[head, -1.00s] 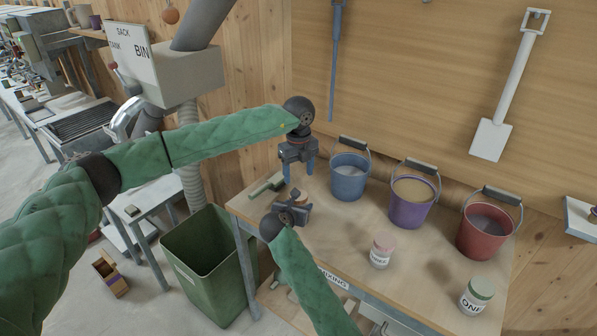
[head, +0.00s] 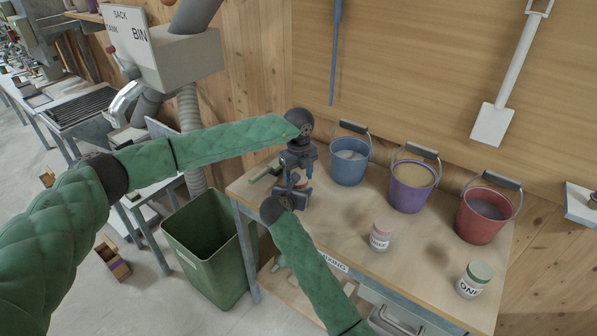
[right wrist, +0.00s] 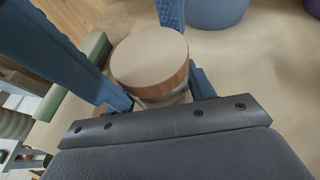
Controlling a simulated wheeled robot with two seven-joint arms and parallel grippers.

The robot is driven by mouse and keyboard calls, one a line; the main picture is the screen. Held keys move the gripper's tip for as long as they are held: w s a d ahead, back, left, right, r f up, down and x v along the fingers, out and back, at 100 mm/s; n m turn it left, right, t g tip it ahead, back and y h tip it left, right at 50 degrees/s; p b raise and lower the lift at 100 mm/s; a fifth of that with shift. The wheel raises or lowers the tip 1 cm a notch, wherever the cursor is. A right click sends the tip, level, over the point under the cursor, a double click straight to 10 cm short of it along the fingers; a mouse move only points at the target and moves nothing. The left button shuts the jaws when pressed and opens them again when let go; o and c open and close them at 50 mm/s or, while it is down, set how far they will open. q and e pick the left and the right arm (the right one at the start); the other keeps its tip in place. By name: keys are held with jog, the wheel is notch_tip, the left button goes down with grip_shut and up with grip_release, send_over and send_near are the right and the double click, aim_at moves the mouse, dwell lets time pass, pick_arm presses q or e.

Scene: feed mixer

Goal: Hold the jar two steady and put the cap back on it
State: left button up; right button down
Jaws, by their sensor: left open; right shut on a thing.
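Jar two is between the fingers of my right gripper (right wrist: 165,95), which is shut on it. In the right wrist view a cap (right wrist: 150,55) with a pale top and brown rim sits over the jar (right wrist: 172,99). I cannot tell whether it is fully seated. My left gripper (head: 297,176) is open, directly above my right gripper (head: 289,197), fingers pointing down. Its blue fingers show beside the cap in the right wrist view. In the head view the grippers mostly hide the jar and cap.
On the bench (head: 335,225) stand a blue bucket (head: 349,167), a purple bucket (head: 410,198) and a red bucket (head: 482,222). A pink-lidded jar (head: 380,240) and a green-lidded jar (head: 474,281) stand at the front. A green-handled tool (head: 263,172) lies behind my grippers. A green bin (head: 207,283) stands left.

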pick_arm(q)
jog(key=shift+c, duration=0.2)
jog(key=c, duration=0.7)
jog(key=m, duration=0.4)
jog(key=shift+c, duration=0.2)
jog(key=m, duration=0.4)
jog(key=shift+m, duration=0.4)
jog(key=m, duration=0.8)
jog(key=o, duration=1.1)
jog(key=shift+c, duration=0.2)
